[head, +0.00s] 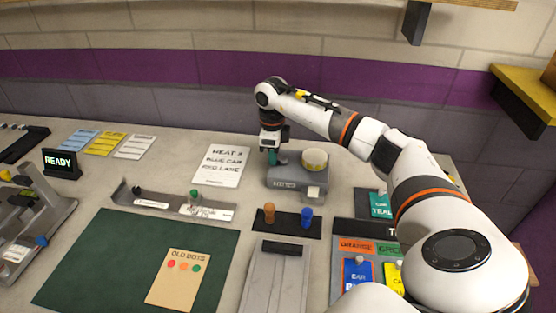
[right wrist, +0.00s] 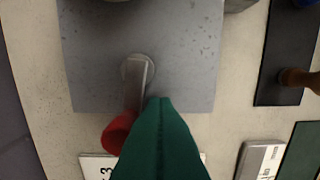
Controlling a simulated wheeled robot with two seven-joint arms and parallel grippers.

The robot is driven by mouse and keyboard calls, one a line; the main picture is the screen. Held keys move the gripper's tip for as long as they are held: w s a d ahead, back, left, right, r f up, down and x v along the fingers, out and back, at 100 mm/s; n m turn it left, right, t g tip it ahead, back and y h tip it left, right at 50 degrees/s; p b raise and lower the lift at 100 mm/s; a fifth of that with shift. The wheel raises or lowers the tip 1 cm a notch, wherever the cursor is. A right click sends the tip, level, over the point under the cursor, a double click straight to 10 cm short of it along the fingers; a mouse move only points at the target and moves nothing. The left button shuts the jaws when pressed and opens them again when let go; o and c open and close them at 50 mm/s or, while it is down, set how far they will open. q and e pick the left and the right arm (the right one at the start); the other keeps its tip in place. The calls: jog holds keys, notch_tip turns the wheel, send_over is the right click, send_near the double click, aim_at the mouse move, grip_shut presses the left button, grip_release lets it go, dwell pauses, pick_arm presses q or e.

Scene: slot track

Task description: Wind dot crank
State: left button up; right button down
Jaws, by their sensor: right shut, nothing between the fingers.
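The dot machine is a grey box (head: 290,185) with a cream drum (head: 314,158) on top, at the middle of the table in the head view. In the right wrist view its grey top (right wrist: 195,60) fills the upper middle. The crank is a short metal arm (right wrist: 138,82) on a round pivot, with a red knob (right wrist: 118,134) at its end. My right gripper (head: 272,160) points down over the machine's left side. Its green fingers (right wrist: 159,103) are shut and empty, just right of the red knob in the wrist view. Whether they touch it is unclear. My left gripper is out of view.
A heat card (head: 220,166) lies left of the machine. A dark peg holder (head: 287,223) with an orange and a blue peg stands in front. A grey tray (head: 150,200), a green mat (head: 125,255) and a READY sign (head: 60,163) are further left. My right arm covers much of the right side.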

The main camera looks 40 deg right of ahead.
jog(key=shift+w+d, duration=0.1)
jog(key=shift+w, duration=0.05)
jog(key=shift+w+d, duration=0.3)
jog(key=shift+w, duration=0.15)
jog(key=shift+d, duration=0.1)
dwell(0.4)
jog(key=shift+w+d, duration=0.3)
jog(key=shift+d, duration=0.1)
jog(key=shift+d, duration=0.1)
jog(key=shift+w+d, duration=0.15)
jog(key=shift+d, duration=0.35)
